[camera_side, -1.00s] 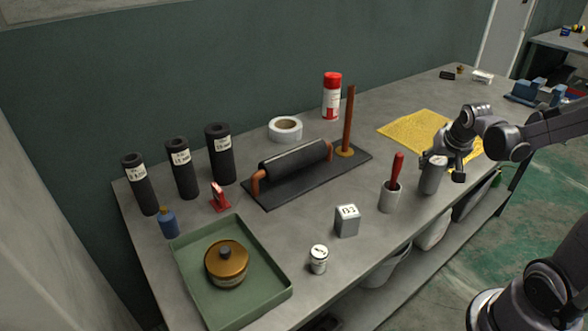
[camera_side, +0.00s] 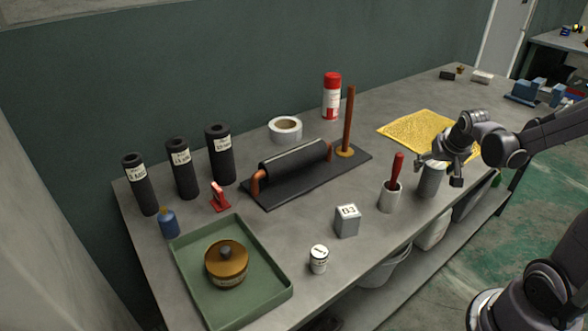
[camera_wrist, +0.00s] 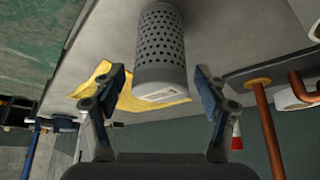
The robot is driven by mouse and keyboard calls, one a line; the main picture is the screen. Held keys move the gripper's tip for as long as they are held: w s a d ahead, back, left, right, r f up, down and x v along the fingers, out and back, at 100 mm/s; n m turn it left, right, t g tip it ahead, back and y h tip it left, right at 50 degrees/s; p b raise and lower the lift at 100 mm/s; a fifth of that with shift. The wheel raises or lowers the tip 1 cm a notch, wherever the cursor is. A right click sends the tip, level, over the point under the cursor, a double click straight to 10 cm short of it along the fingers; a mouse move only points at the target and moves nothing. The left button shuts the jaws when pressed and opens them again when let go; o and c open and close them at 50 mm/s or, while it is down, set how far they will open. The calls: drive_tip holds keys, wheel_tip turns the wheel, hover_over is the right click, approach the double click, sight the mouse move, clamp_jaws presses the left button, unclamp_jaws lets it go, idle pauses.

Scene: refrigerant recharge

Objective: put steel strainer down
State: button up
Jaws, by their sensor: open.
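The steel strainer (camera_side: 431,181) is a grey cylinder standing upright near the front edge of the bench, at the right in the side view. In the wrist view the strainer (camera_wrist: 160,52) shows its perforated wall and a plain band with a pale label. My gripper (camera_side: 447,172) is at the strainer in the side view. In the wrist view my gripper (camera_wrist: 160,88) has its two fingers spread wide on either side of the strainer, with a gap on both sides.
A grey block (camera_side: 347,222), a small white jar (camera_side: 318,260) and a green tray (camera_side: 190,275) are further left. The front bench edge is close.

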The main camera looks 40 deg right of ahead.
drive_tip(key=shift+r, duration=0.1)
drive_tip(key=v, duration=1.2)
drive_tip(key=a+f+n+t+y, duration=0.1)
drive_tip(key=a+n, duration=0.3)
drive_tip(key=a, duration=0.6)
drive_tip(key=a+f+n+t+y, duration=0.2)
drive_tip(key=a+n, duration=0.3)
drive_tip(key=a, duration=0.4)
drive_tip(key=shift+w+a+f+y, duration=0.2)
drive_tip(key=shift+a+y, duration=0.2)
drive_tip(key=shift+y, duration=0.2)
